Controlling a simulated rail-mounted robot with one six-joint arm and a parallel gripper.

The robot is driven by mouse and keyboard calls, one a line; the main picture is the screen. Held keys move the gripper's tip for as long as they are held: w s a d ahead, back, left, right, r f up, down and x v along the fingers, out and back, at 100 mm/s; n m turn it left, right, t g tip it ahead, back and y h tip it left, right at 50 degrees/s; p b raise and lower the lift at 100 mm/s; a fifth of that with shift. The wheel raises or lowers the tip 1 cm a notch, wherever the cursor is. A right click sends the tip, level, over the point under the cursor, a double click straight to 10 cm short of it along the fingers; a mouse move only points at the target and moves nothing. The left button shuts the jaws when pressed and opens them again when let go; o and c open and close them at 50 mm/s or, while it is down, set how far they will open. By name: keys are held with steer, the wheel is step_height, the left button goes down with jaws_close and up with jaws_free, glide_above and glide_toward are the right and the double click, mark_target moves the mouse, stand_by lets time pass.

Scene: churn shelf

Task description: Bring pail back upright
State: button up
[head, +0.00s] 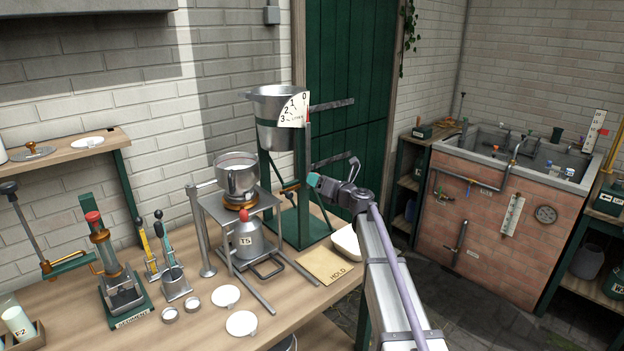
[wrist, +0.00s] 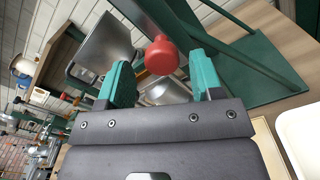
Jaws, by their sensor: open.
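My gripper (head: 314,180) is in front of the stand, below and right of the pail. In the wrist view my gripper (wrist: 161,74) is open, with a red knob (wrist: 161,55) showing between and beyond its teal fingers. The fingers are not closed on it. What the knob is fixed to is not clear.
A small pan (head: 237,181) stands on a metal frame over a can (head: 248,241) marked TS, left of my gripper. A tan HOLD mat (head: 325,266) and a white tray (head: 346,243) lie below. A brick sink (head: 505,210) stands at right.

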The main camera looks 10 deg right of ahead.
steer(key=v, duration=0.6)
steer(key=shift+s, duration=0.3)
steer(key=shift+d, duration=0.1)
